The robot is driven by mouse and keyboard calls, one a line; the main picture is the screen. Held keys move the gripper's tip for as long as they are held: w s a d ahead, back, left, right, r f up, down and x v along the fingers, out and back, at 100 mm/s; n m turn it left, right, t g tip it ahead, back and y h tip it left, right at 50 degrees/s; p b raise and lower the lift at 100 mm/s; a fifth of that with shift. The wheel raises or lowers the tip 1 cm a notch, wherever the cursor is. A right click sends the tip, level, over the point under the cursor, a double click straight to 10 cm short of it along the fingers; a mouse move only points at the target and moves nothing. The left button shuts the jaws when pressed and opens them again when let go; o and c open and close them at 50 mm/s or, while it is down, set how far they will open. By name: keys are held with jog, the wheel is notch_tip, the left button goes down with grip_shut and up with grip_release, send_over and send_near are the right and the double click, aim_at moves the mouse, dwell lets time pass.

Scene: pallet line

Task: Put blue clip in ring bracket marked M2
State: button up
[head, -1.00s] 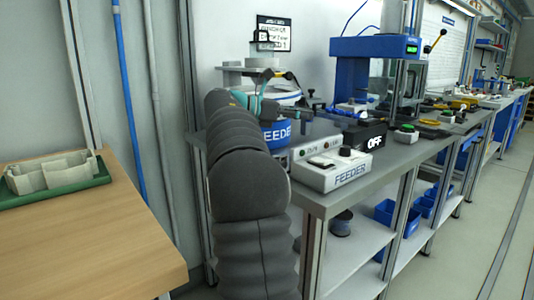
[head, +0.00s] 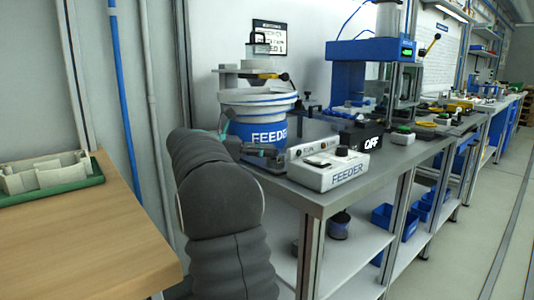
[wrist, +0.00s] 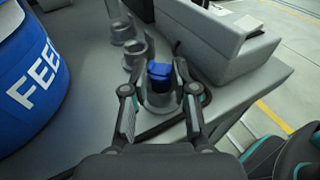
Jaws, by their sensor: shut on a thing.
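In the wrist view my gripper (wrist: 158,88) is shut on the blue clip (wrist: 160,70), which shows as a small blue block between the fingers. A grey round bracket (wrist: 159,101) stands directly below the clip, on the bench. I cannot tell whether the clip touches it or is inside it. Two more grey ring brackets (wrist: 134,54) stand in a row beyond it. No M2 mark is readable. In the head view my gripper (head: 268,151) is small, low in front of the feeder bowl, and the clip cannot be made out.
The blue feeder bowl (head: 262,135) stands close to the left of my gripper in the wrist view. The grey FEEDER control box (head: 328,170) is close on the other side. The bench edge (head: 312,208) is near. A wooden table (head: 90,235) holds a green tray (head: 60,190).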

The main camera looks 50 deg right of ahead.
jog(key=shift+f, duration=0.15)
jog(key=o, duration=0.8)
jog(key=shift+c, duration=0.2)
jog(key=shift+a+r, duration=0.1)
jog(key=shift+r, duration=0.1)
jog(key=p+v, duration=0.3)
jog(key=v, duration=0.8)
jog(key=shift+w+a, duration=0.3)
